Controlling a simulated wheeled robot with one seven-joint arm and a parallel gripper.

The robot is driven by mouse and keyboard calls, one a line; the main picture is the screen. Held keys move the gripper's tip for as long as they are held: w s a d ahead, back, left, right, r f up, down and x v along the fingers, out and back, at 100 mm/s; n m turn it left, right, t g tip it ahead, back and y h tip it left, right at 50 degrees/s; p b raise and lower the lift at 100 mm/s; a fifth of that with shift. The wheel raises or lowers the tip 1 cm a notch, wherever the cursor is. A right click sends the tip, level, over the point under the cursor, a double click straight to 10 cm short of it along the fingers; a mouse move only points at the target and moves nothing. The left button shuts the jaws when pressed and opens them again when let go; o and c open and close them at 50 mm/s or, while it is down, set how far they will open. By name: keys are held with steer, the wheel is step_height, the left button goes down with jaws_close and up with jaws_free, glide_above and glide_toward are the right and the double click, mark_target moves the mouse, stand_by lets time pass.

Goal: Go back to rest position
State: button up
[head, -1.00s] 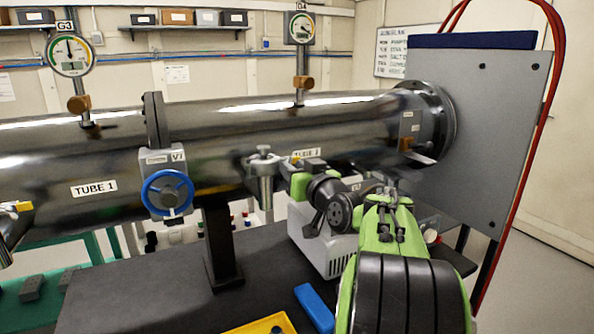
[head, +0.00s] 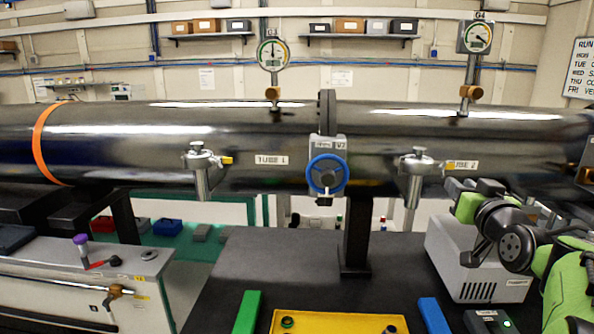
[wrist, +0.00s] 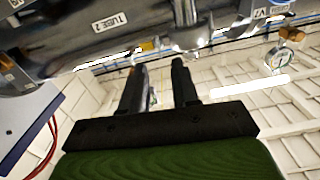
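My gripper shows in the wrist view (wrist: 159,66) with its two dark fingers apart and nothing between them. In the head view my green and black arm is folded at the right edge, and the gripper end (head: 488,187) is near the tube marked TUBE 2 (head: 465,130). In the wrist view the fingers point toward a metal valve fitting (wrist: 190,35) under the tube. I cannot tell the exact gap.
The tube marked TUBE 1 (head: 150,140) joins TUBE 2 at a blue handwheel valve (head: 327,174). A dark table (head: 285,262) below carries a yellow tray (head: 340,322), a green block (head: 247,311), a blue block (head: 433,316) and a grey box (head: 470,262).

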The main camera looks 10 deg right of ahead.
steer(key=s+a+f+n+g+y+p, duration=0.1)
steer(key=s+a+f+g+y+p, duration=0.15)
steer(key=a, duration=0.55)
steer(key=s+a+f+n+g+y+p, duration=0.1)
steer(key=s+a+g, duration=0.1)
steer(key=s+a, duration=0.35)
steer(key=s+a+f+n+g+y+p, duration=0.1)
steer(key=a+f+g, duration=0.1)
steer(key=a, duration=0.8)
steer(key=s+a+f+g+p, duration=0.1)
steer(key=s+a+f+g, duration=0.1)
steer(key=s, duration=0.6)
steer(key=s+a+f+n+g+p, duration=0.1)
steer(key=s+a+f+g, duration=0.1)
steer(key=s+f, duration=0.3)
steer(key=s+g, duration=0.1)
steer(key=s, duration=0.2)
steer(key=shift+s+a+f+p, duration=0.15)
steer(key=shift+s+a+p, duration=0.2)
steer(key=shift+p, duration=0.05)
steer(key=shift+y, duration=0.25)
steer(key=shift+o, duration=0.3)
